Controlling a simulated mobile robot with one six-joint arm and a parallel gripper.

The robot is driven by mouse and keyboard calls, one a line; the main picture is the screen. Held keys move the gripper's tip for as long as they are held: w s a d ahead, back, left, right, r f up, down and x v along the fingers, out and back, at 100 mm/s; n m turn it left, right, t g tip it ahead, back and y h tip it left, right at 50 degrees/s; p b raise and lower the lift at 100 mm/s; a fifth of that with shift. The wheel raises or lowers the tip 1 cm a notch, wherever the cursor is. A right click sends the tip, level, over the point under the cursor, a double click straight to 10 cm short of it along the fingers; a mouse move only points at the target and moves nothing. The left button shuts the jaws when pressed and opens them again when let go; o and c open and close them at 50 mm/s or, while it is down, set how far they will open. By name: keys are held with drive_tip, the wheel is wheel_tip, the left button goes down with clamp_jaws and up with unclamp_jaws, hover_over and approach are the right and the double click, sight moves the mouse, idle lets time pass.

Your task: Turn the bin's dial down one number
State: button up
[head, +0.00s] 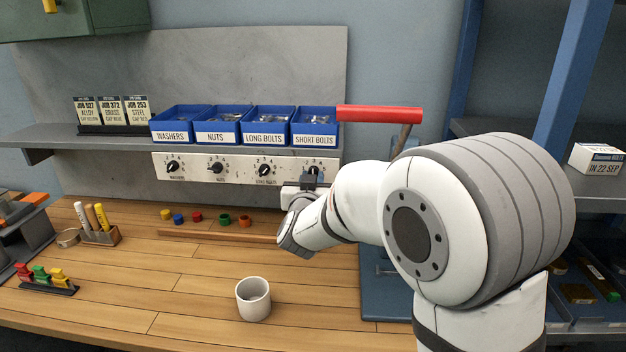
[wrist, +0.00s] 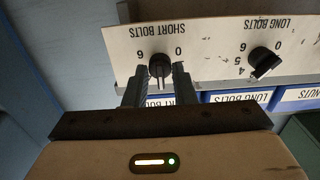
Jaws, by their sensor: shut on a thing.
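The short bolts dial is a black knob (wrist: 160,65) on the white dial panel (wrist: 205,50), which looks upside down in the wrist view. My gripper (wrist: 160,76) has one finger on each side of this knob and is shut on it. The numbers 6 and 0 show beside the knob; the others are hidden by the fingers. A pale line on the knob runs down toward my gripper in the wrist view. In the head view my gripper (head: 312,181) is at the right end of the panel and partly covers the dial. The short bolts bin (head: 315,127) sits above it.
Dials for washers (head: 173,167), nuts (head: 216,168) and long bolts (head: 265,169) are to the left on the panel. A red bar (head: 378,114) juts out right of the bins. A white mug (head: 253,299) stands on the bench, with clear wood around it.

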drive_tip(key=o, duration=0.6)
drive_tip(key=shift+s, duration=0.15)
drive_tip(key=s+b, duration=0.1)
drive_tip(key=s, duration=0.6)
drive_tip(key=shift+s+a+f, duration=0.1)
drive_tip(key=shift+s+a, duration=0.05)
drive_tip(key=shift+s, duration=0.15)
drive_tip(key=s+d+f+g, duration=0.3)
drive_tip(key=s+d+g, duration=0.2)
drive_tip(key=s, duration=0.3)
drive_tip(key=s+d+f+g, duration=0.4)
drive_tip(key=s+d+g, duration=0.1)
drive_tip(key=s+d, duration=0.3)
drive_tip(key=s+d+f+g, duration=0.4)
drive_tip(key=s+d+g, duration=0.1)
drive_tip(key=s, duration=0.5)
drive_tip(key=shift+s+d+y, duration=0.25)
drive_tip(key=shift+d+y, duration=0.05)
drive_tip(key=shift+d, duration=0.6)
